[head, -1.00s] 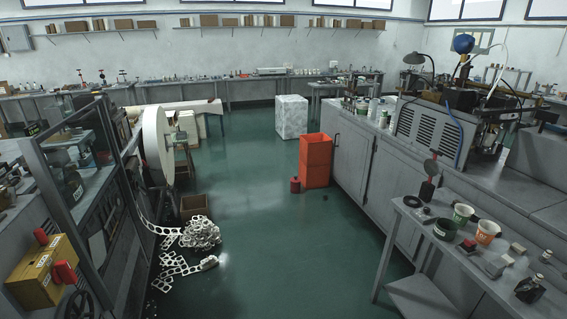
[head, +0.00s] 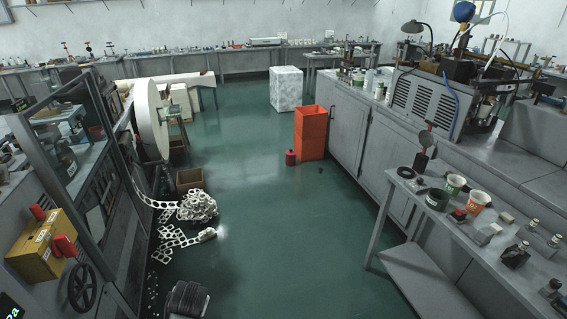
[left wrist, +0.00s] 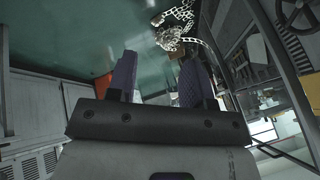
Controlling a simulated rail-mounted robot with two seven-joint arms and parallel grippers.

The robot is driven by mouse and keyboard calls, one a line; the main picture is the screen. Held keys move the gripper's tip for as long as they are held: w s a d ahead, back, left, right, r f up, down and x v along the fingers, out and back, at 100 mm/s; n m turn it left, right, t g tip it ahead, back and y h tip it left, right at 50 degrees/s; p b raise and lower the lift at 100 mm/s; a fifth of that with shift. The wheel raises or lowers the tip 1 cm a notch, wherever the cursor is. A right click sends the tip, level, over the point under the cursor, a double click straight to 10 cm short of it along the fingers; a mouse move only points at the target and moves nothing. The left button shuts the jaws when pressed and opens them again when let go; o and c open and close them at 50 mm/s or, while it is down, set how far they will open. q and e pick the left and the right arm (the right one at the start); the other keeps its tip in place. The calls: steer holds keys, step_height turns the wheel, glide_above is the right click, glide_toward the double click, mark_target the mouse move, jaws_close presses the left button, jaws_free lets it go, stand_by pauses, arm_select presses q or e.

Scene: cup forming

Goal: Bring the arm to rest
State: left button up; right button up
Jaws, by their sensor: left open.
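My left gripper (left wrist: 160,76) shows in the left wrist view with its two purple textured fingers apart. Nothing is between them; green floor shows in the gap. It is clear of any object. In the head view a dark ribbed piece (head: 187,299) pokes in at the bottom edge; I cannot tell whether it is part of my arm. My right gripper is in neither view.
A heap of punched white strip (head: 198,207) lies on the floor by the left machine, and also shows in the left wrist view (left wrist: 172,36). A bench (head: 440,228) with cups is at right. The middle floor is clear.

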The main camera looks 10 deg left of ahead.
arm_select(q)
steer(key=s+d+r+m+t+h, duration=0.1)
steer(key=s+d+r+t+h, duration=0.1)
steer(key=s+d+r, duration=0.45)
steer(key=s+d+r+m+t+h, duration=0.15)
steer(key=s+d, duration=0.25)
steer(key=s, duration=0.5)
steer(key=s+d+f+g+h, duration=0.1)
steer(key=s+f+g, duration=0.1)
steer(key=s+f, duration=0.5)
steer(key=s+d+f+g, duration=0.1)
steer(key=s+f+g, duration=0.15)
steer(key=s, duration=0.85)
step_height(320, 180, up, 29)
steer(key=p, duration=3)
steer(key=shift+w+a+r, duration=0.15)
steer(key=shift+w+a, duration=0.05)
steer(key=shift+w, duration=0.05)
